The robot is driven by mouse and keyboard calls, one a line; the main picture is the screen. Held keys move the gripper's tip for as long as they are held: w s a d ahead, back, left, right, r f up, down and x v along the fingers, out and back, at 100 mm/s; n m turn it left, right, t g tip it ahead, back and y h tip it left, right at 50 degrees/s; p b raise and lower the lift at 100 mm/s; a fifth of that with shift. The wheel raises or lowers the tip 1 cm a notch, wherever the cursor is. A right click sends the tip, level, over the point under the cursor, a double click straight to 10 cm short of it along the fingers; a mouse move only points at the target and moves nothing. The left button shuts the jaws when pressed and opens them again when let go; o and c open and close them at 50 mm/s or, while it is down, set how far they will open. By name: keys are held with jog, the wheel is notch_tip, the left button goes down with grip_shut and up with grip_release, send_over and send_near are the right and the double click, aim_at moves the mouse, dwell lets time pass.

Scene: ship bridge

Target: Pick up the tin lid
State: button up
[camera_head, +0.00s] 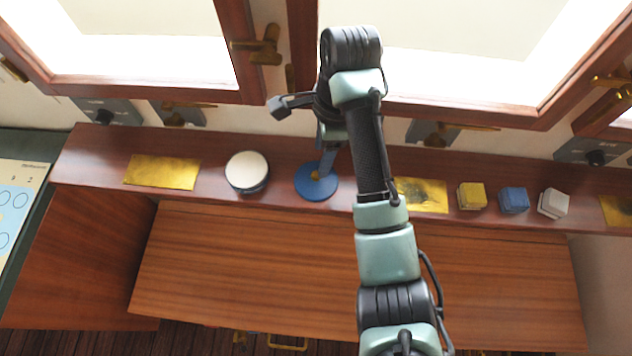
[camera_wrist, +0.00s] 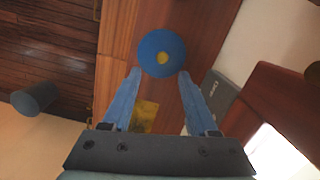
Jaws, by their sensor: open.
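The tin lid, a flat blue disc with a small yellow knob in its middle (camera_head: 310,188), lies on the wooden ledge (camera_head: 220,198) below the windows. In the wrist view the lid (camera_wrist: 150,46) shows just beyond the fingertips, between their lines. My gripper (camera_head: 326,163) points down over the lid, its fingers hiding part of it in the head view. In the wrist view my gripper (camera_wrist: 159,73) is open, with nothing held between its two blue fingers. I cannot tell the exact height gap to the lid.
A round tin (camera_head: 247,168) with a pale top and dark side stands left of the lid. Brass plates lie at far left (camera_head: 162,172) and right (camera_head: 425,195). Yellow (camera_head: 472,196), blue (camera_head: 514,200) and white (camera_head: 553,203) blocks sit further right. Window frames rise behind the ledge.

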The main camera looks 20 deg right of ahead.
aim_at(316, 174)
notch_tip(316, 174, down, 3)
jog(key=shift+a+r+b, duration=0.1)
jog(key=shift+a+b, duration=0.05)
jog(key=shift+b, duration=0.6)
jog(key=shift+w+a+f, duration=0.1)
jog(key=shift+a+f, duration=0.05)
jog(key=shift+f, duration=1.05)
jog(key=shift+w+a+f, duration=0.1)
jog(key=shift+a+f, duration=0.05)
jog(key=shift+f, duration=1)
grip_shut()
